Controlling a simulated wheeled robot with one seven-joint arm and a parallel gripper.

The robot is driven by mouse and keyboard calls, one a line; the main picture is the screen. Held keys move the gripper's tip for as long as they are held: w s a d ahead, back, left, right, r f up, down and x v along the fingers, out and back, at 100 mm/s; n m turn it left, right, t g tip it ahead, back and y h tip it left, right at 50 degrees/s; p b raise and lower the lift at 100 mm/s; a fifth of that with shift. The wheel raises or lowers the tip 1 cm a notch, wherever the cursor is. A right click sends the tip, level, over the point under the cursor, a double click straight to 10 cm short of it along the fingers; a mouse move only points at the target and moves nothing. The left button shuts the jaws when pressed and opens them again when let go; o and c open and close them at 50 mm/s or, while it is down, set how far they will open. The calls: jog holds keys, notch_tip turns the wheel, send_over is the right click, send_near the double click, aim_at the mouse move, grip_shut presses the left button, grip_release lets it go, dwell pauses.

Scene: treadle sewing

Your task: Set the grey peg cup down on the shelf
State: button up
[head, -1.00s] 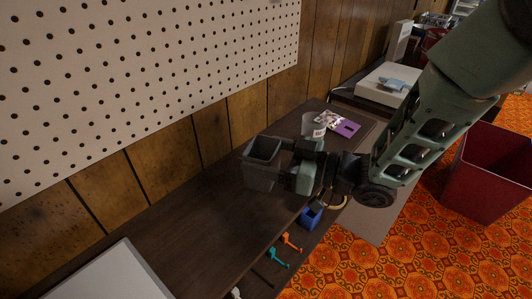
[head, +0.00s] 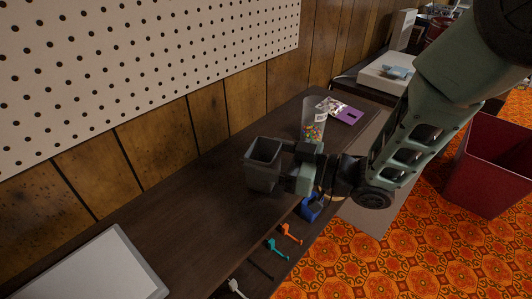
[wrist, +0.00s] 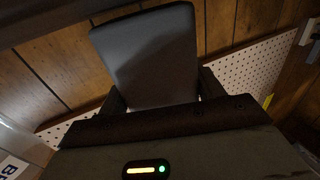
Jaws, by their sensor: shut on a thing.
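The grey peg cup (head: 262,166) is a dark grey, open-topped, square cup. It is upright over the dark wooden shelf (head: 190,210) in the head view; I cannot tell whether its base touches the surface. My gripper (head: 284,165) is to its right and shut on it. In the wrist view the cup (wrist: 150,55) fills the upper middle, between the fingers, against the wood-panelled wall.
A clear cup of coloured beads (head: 314,125) stands behind my gripper, with a purple card (head: 350,116) beyond. A white panel (head: 95,270) lies at front left. Pegboard (head: 130,70) hangs above. Coloured hooks (head: 290,233) sit along the shelf's front. Shelf left of the cup is clear.

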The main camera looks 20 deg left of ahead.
jog(key=shift+f+b, duration=0.35)
dwell(0.3)
jog(key=o, duration=1.4)
jog(key=shift+o, duration=0.2)
jog(key=shift+d, duration=0.1)
jog(key=d, duration=1.7)
jog(key=shift+s+d+b, duration=0.15)
jog(key=shift+s+b, duration=0.2)
jog(key=shift+s, duration=0.05)
jog(key=shift+w, duration=0.1)
